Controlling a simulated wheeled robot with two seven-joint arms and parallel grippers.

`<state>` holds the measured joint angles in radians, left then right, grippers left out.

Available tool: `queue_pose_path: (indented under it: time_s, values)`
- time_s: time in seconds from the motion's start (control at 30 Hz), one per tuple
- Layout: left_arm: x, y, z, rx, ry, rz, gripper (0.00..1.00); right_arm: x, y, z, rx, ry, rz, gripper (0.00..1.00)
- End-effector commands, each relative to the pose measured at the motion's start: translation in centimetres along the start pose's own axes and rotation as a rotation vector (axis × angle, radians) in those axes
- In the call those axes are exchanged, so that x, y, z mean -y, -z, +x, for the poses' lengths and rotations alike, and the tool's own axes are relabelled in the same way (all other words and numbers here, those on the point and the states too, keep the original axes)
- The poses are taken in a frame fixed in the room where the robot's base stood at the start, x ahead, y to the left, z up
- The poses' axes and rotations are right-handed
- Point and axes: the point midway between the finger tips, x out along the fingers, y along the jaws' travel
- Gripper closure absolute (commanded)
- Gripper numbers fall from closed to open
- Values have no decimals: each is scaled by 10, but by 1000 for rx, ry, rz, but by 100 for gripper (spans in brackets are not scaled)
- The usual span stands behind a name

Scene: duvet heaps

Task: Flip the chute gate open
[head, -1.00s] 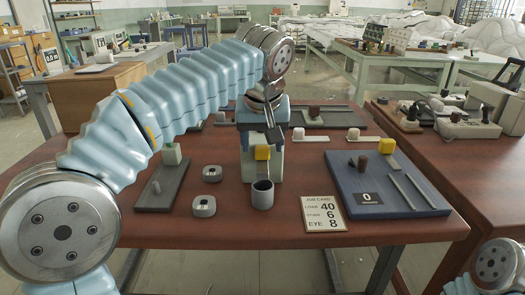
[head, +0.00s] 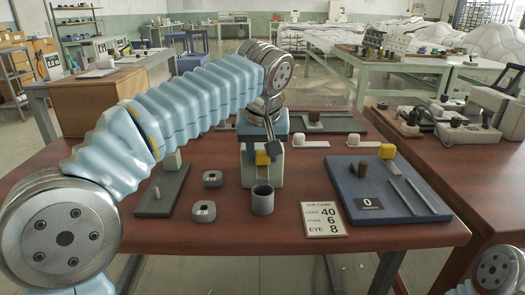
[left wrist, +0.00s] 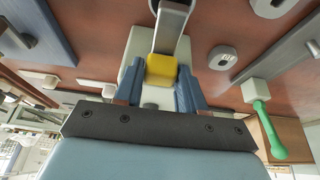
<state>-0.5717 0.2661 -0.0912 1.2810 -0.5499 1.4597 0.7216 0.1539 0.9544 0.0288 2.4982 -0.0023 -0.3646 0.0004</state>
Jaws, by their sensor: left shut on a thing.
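The chute unit (head: 278,172) is a pale upright body with a blue upper part, standing mid-table. A yellow block, which seems to be its gate (head: 262,158), sits on its front, partly covered by my gripper. In the left wrist view the yellow gate (left wrist: 161,73) lies between my two blue fingers. My left gripper (head: 268,150) is shut on it; the exact contact is hard to see. My right gripper is out of view.
A blue board (head: 345,190) with a yellow block, brown pegs and rods lies to the right. A job card (head: 324,219) lies before it. Two small grey pieces (head: 204,211) and a dark board (head: 155,199) lie left. Bare table shows along the front edge.

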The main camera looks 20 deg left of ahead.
Motion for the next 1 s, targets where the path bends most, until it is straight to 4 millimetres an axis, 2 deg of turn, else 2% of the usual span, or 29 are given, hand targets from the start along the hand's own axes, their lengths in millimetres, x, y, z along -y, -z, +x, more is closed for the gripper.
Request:
queue_pose_path:
  time_s: [0.13, 0.33, 0.6, 0.63, 0.7, 0.8, 1.0]
  values:
    - [-1, -6, -2, -1, -2, 1, 100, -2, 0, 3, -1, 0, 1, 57]
    - [0, -34, -12, -1, -3, 2, 100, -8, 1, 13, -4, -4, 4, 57]
    - [0, -36, -15, 0, -1, -1, 100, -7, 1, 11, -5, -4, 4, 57]
    - [0, -36, -15, 0, -1, -1, 63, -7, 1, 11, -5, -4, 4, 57]
    - [0, -36, -15, 0, 0, 0, 52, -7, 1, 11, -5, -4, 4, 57]
    - [0, -36, -15, 0, 0, 0, 38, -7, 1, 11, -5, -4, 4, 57]
    - [0, -36, -15, 0, 0, 0, 38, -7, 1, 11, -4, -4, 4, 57]
